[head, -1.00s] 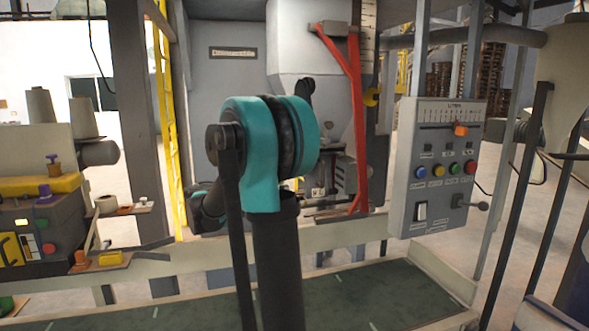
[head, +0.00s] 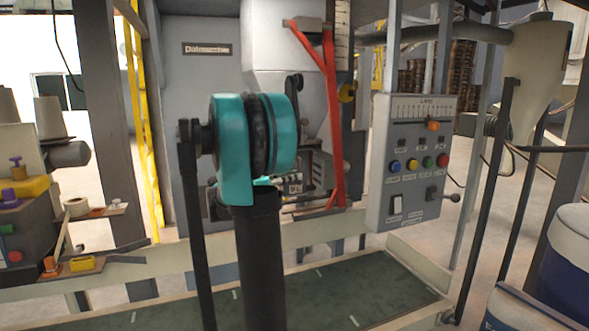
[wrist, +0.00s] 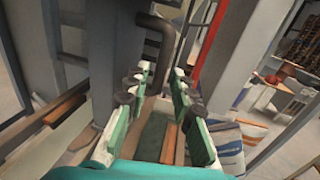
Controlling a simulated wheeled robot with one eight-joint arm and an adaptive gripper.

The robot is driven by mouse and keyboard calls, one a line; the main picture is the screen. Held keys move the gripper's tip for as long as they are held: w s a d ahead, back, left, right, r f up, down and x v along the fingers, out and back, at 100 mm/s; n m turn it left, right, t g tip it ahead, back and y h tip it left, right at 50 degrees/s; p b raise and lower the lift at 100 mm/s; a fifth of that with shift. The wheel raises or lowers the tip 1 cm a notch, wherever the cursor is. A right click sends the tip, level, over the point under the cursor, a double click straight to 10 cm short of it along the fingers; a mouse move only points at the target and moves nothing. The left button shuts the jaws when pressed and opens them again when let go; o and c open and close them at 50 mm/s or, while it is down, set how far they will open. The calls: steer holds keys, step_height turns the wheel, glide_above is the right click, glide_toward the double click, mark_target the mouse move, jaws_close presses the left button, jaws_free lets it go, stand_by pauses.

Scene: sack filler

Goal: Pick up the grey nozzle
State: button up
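My gripper (wrist: 160,84) shows in the wrist view with its green and white fingers apart and nothing between them. A dark grey bent pipe (wrist: 158,24) stands beyond the fingertips at the top; I cannot tell whether it is the grey nozzle or part of the frame. It is apart from the fingers. No grey nozzle can be picked out for sure in the head view.
A control box (head: 413,165) with coloured buttons hangs right of the machine. A red bracket (head: 331,120) stands beside the hopper. A pale rail (head: 160,262) crosses in front, above a green belt (head: 330,290). A cluttered bench is at left, a blue and white drum (head: 570,255) at right.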

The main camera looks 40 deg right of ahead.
steer(key=shift+s+d, duration=0.1)
steer(key=shift+d, duration=1.75)
jaws_close()
